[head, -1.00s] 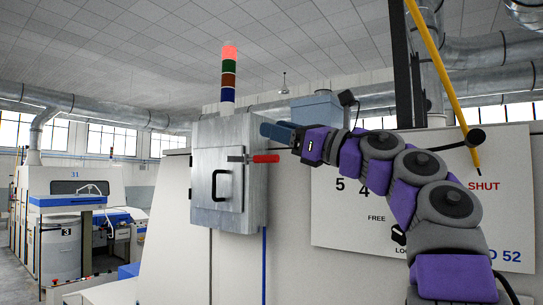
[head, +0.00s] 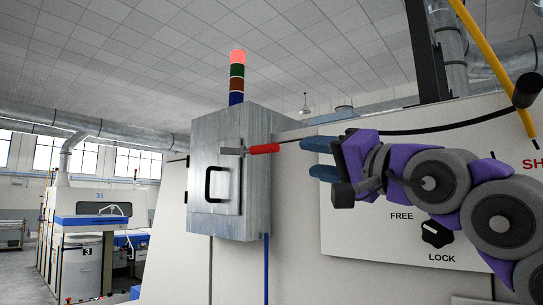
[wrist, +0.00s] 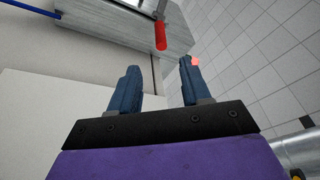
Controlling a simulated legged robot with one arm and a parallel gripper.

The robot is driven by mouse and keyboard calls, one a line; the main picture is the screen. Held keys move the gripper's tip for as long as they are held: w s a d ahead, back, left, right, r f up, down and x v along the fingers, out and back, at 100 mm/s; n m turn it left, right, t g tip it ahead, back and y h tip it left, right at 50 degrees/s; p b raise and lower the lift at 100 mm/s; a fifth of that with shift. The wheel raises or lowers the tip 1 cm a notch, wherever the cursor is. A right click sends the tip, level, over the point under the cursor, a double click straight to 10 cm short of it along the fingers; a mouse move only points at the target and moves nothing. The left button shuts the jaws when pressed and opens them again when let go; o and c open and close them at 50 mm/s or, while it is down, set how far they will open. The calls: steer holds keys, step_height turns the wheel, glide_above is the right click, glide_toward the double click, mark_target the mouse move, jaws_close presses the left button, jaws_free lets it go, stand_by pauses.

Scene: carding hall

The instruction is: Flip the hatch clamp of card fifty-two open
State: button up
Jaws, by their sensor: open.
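The hatch clamp has a red handle (head: 264,149) on a short metal arm. It lies roughly level across the upper right of the grey metal hatch box (head: 255,200). My gripper (head: 309,158) is to the right of the red grip, with a visible gap between them in the head view. Its blue fingers are apart and hold nothing. In the wrist view the red handle (wrist: 160,36) is just beyond the opening between the fingertips (wrist: 160,67), not between them.
A black pull handle (head: 209,184) is on the box door. A stack light (head: 237,75) stands on top. A white panel (head: 350,230) with a FREE/LOCK knob (head: 437,234) is behind my arm. A yellow pole (head: 489,60) is at upper right. Machine 31 (head: 98,215) is far left.

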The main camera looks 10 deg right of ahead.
mark_target(262, 149)
steer(key=p+x, duration=0.1)
steer(key=x, duration=0.3)
steer(key=p+x, duration=0.2)
steer(key=x, duration=0.2)
steer(key=p+x, duration=0.1)
steer(key=x, duration=0.4)
steer(key=shift+s+a+r, duration=0.1)
steer(key=shift+a+r, duration=0.05)
steer(key=shift+a, duration=0.25)
steer(key=w, duration=0.1)
steer(key=w+p, duration=0.1)
steer(key=w+r+p, duration=0.1)
steer(key=shift+d, duration=0.25)
steer(key=shift+w+p, duration=0.3)
steer(key=shift+w, duration=0.15)
steer(key=shift+a+f, duration=0.1)
steer(key=shift+a, duration=0.75)
steer(key=shift+c, duration=0.8)
steer(key=shift+w+d, duration=0.1)
steer(key=shift+d, duration=0.25)
steer(key=c, duration=0.5)
jaws_close()
